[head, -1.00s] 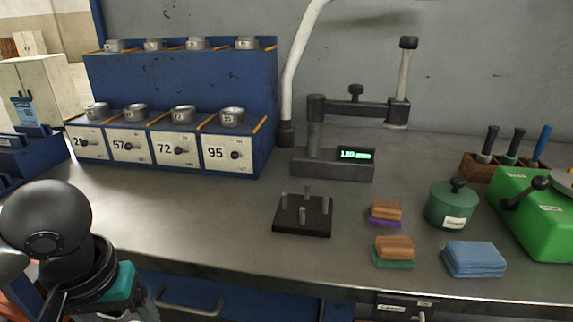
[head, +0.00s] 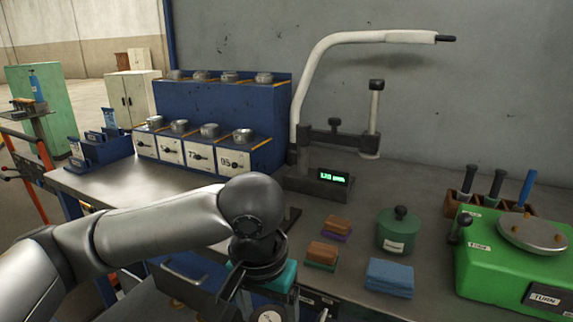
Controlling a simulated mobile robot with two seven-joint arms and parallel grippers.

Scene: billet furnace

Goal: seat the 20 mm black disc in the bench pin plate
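My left arm reaches in from the left in the head view. Its wrist and the teal-banded body of my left gripper (head: 265,285) are low in the picture, in front of the bench's front edge. I cannot make out a 20 mm black disc. My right gripper is not in view.
A blue rack (head: 215,105) with numbered drawers and metal rings stands at the back. A gauge with a green display (head: 335,177) is right of it. Brush blocks (head: 322,252), a green pot (head: 397,230), blue cloths (head: 390,277) and a green machine (head: 500,265) occupy the right.

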